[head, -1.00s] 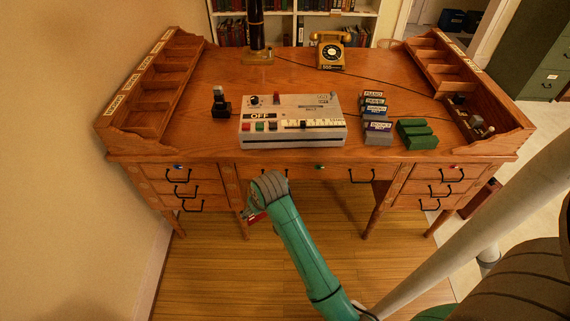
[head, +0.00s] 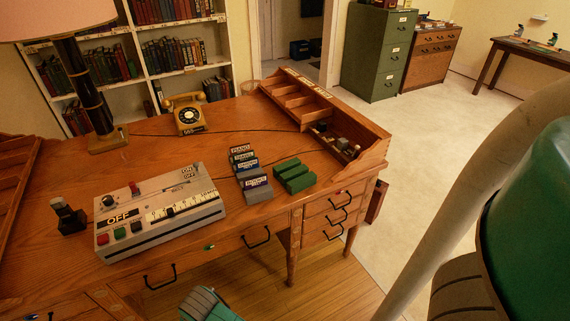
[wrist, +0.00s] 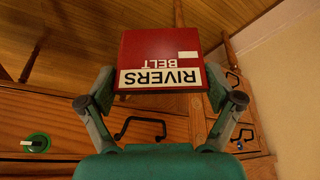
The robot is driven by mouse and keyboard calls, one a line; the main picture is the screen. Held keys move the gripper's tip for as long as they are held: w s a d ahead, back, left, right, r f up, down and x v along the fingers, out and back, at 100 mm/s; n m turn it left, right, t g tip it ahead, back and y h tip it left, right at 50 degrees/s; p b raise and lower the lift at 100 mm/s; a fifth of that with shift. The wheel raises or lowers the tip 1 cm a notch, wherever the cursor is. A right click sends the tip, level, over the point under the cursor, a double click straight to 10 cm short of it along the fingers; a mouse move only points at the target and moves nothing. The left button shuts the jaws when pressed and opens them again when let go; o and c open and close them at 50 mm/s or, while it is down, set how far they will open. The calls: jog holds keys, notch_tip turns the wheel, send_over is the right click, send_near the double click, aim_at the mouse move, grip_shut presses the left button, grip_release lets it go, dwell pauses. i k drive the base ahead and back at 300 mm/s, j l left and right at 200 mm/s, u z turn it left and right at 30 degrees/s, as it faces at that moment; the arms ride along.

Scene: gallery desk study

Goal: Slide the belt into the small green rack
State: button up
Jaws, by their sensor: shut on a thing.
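The belt is a red block (wrist: 160,52) with a white label reading RIVERS BELT, upside down in the wrist view. My gripper (wrist: 160,92) is shut on it, one finger at each side. In the head view only the top of my wrist shows at the bottom edge, and the belt is out of sight there. The small green rack (head: 294,176) sits on the desk near its right front edge, and its slots look empty. My gripper is in front of the desk drawers, apart from the rack.
A grey rack with labelled blocks (head: 257,190) stands just left of the green rack. A control box (head: 160,222) marked OFF, a yellow telephone (head: 188,115) and a lamp (head: 98,100) are on the desk (head: 150,160). A wooden organiser (head: 370,150) edges its right side.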

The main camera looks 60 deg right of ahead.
aim_at(297, 180)
jog(key=l+z, duration=0.15)
jog(key=z, duration=0.2)
jog(key=k+l+z, duration=0.1)
jog(key=z, duration=0.3)
